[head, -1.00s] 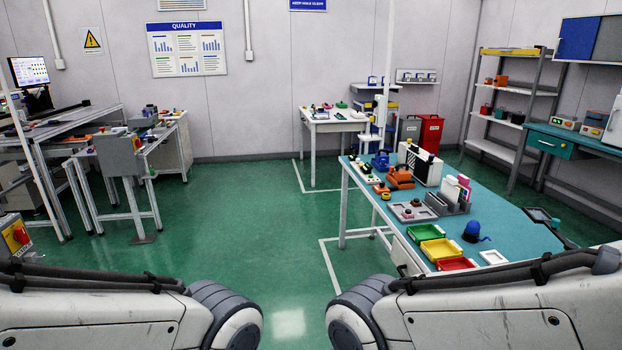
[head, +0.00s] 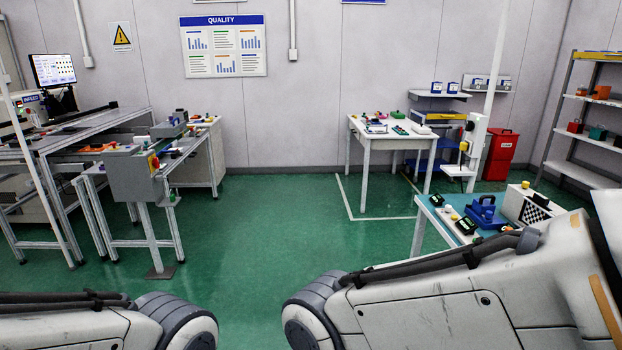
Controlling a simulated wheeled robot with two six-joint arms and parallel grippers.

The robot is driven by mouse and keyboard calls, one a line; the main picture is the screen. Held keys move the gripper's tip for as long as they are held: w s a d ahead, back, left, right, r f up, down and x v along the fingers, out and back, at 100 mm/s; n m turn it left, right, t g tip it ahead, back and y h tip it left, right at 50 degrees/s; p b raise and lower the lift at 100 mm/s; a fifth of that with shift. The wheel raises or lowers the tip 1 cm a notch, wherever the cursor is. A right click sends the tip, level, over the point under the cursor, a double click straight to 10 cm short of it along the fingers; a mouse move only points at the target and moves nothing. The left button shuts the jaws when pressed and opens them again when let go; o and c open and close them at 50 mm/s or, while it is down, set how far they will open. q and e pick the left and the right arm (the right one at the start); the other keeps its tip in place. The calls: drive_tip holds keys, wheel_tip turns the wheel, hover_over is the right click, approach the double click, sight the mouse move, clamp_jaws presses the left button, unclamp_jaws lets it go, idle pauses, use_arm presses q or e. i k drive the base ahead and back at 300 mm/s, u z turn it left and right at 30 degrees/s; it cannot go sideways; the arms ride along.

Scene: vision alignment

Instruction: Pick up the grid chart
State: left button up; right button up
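No grid chart can be made out for certain. Small items, too small to name, lie on the white table (head: 369,139) at the back. Upper parts of both my arms show at the bottom, but neither gripper is in view.
The teal-topped table (head: 433,213) is at the right, with a blue device (head: 485,212) on it. A metal workbench with a grey box (head: 133,178) stands at the left. A red bin (head: 500,155) is at the back right. Green floor (head: 290,230) is clear in the middle.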

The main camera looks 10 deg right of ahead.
sight(531, 215)
drive_tip(key=z, duration=0.05)
drive_tip(key=i, duration=1.95)
drive_tip(key=z, duration=1.05)
drive_tip(key=i, duration=1.8)
drive_tip(key=z, duration=0.95)
